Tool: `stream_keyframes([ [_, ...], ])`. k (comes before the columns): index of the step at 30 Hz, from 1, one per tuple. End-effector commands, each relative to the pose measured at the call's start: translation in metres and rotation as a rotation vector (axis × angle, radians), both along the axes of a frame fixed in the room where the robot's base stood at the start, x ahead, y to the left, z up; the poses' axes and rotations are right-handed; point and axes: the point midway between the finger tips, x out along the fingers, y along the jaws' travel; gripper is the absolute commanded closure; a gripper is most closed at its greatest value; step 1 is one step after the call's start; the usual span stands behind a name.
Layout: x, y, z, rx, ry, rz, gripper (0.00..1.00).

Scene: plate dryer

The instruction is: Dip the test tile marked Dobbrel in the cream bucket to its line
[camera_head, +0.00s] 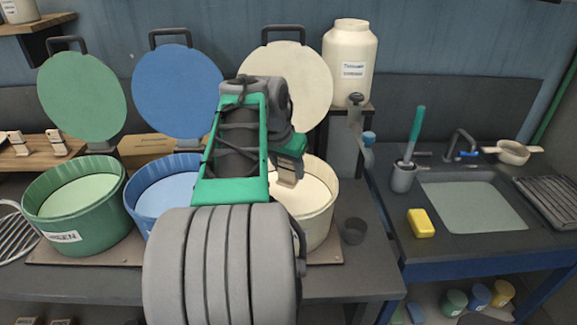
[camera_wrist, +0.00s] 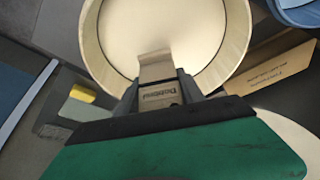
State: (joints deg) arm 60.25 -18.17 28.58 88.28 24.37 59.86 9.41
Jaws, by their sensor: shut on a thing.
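My gripper (camera_wrist: 158,86) is shut on a small tan tile (camera_wrist: 156,70). The tile is marked Dobbrel, upside down in the wrist view. The cream bucket (camera_wrist: 238,62) is open, with pale cream liquid inside. In the head view, the gripper (camera_head: 288,163) points down at the cream bucket (camera_head: 318,225), and my arm hides the bucket's left side. The tile (camera_head: 287,177) lines up with the bucket's opening. I cannot tell whether its lower end touches the liquid, and its line is not clear to see.
A green bucket (camera_head: 78,222) and a blue bucket (camera_head: 152,215) stand to the left. Round lids rise behind the buckets, the cream lid (camera_head: 310,85) closest to my arm. A sink (camera_head: 470,205) and yellow sponge (camera_head: 420,222) lie further right.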

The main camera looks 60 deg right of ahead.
Motion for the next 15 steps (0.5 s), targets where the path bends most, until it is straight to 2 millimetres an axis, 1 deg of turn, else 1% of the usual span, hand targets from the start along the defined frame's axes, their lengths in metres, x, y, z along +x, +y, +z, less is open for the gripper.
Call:
stream_keyframes([
  [1, 0.0, 0.0, -0.005, -0.001, 0.0, 0.0, 0.99],
  [15, 0.0, 0.0, -0.032, -0.001, 0.0, 0.001, 0.99],
])
